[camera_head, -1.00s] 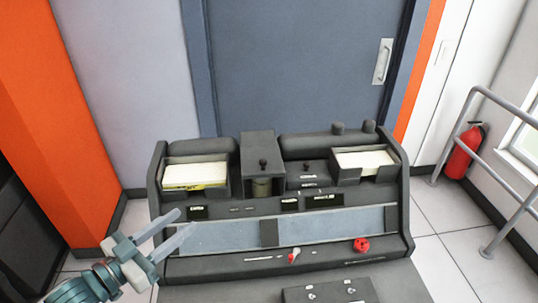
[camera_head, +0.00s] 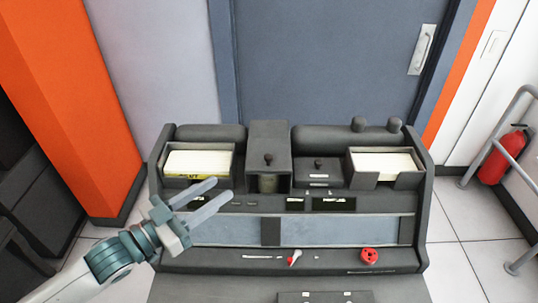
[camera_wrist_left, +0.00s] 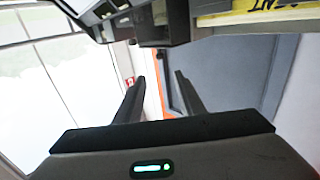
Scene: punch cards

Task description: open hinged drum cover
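The dark grey card punch machine (camera_head: 290,258) stands in front of me. At its middle back is a box-like dark cover (camera_head: 268,135) with a small black knob (camera_head: 268,159), which I take for the drum cover. It looks closed, with a dull cylinder (camera_head: 268,184) visible in the recess below the knob. My left gripper (camera_head: 220,190) is open and empty, in front of the left card tray and left of the cover, apart from the knob. In the left wrist view, its fingers (camera_wrist_left: 160,76) are spread with nothing between them. My right gripper is out of view.
Card trays stand at left (camera_head: 198,162) and right (camera_head: 384,165). A smaller knobbed block (camera_head: 318,170) sits right of the cover. A fire extinguisher (camera_head: 502,156) and grey railing are at far right.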

